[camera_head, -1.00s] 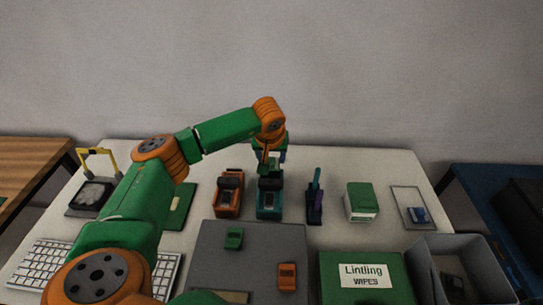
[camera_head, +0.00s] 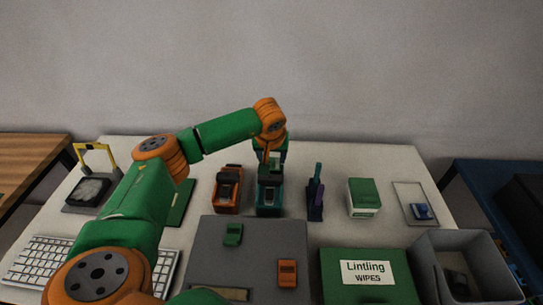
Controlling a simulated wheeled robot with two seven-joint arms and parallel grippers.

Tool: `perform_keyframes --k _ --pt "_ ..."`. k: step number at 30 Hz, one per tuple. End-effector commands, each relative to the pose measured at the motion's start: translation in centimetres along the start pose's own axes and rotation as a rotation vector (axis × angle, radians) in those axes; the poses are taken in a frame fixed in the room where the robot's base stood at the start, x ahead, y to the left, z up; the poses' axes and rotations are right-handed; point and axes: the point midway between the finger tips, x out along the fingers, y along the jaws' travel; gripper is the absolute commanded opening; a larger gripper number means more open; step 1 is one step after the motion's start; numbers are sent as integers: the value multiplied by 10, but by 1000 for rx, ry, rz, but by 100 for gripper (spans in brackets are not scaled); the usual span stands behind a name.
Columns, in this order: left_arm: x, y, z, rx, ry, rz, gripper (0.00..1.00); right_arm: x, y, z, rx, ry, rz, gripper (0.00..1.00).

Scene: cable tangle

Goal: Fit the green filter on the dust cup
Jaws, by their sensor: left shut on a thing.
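A small green part (camera_head: 233,234), which looks like the green filter, lies on the grey mat (camera_head: 260,254). An orange part (camera_head: 287,273) of similar shape lies on the same mat, to its right. A teal unit (camera_head: 269,199) with a dark top stands behind the mat, beside an orange unit (camera_head: 228,191). I cannot tell for certain which piece is the dust cup. My left gripper (camera_head: 267,165) is shut over the top of the teal unit. What its fingers hold is too small and partly hidden to make out. My right gripper is not in view.
A green wipes box (camera_head: 368,291) and a grey bin (camera_head: 424,270) are in front. A keyboard (camera_head: 45,262) lies at left.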

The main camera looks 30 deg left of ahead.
Motion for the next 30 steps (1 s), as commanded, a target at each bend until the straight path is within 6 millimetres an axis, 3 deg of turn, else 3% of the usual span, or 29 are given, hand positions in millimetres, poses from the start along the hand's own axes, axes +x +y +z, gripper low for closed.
perform_keyframes --k 27,28,30 --pt "14 0 6 0 0 -1 10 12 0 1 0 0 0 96" --pt "14 0 6 0 0 -1 69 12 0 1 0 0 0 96" --pt "14 0 6 0 0 -1 88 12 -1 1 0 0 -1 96"
